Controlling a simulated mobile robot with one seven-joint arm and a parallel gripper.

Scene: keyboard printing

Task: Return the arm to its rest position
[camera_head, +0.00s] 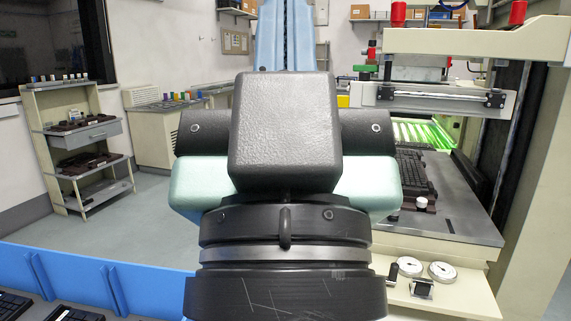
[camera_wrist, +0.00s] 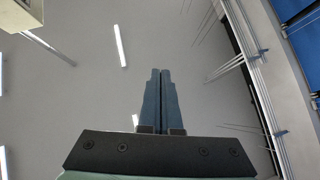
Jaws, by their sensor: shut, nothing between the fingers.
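My gripper (camera_wrist: 161,72) shows in the wrist view with its two blue-grey fingers side by side and closed, with nothing between them. Behind the fingers the wrist view shows the ceiling with light strips, so the gripper points upward. In the head view my arm's black and mint links fill the middle and hide much of the room behind.
A printing machine (camera_head: 455,230) with a dark keyboard (camera_head: 415,178) on its bed stands close on the right. A blue-walled tray (camera_head: 130,285) with keyboards is at the front left. A shelf rack (camera_head: 88,135) stands at the far left. Open floor lies between.

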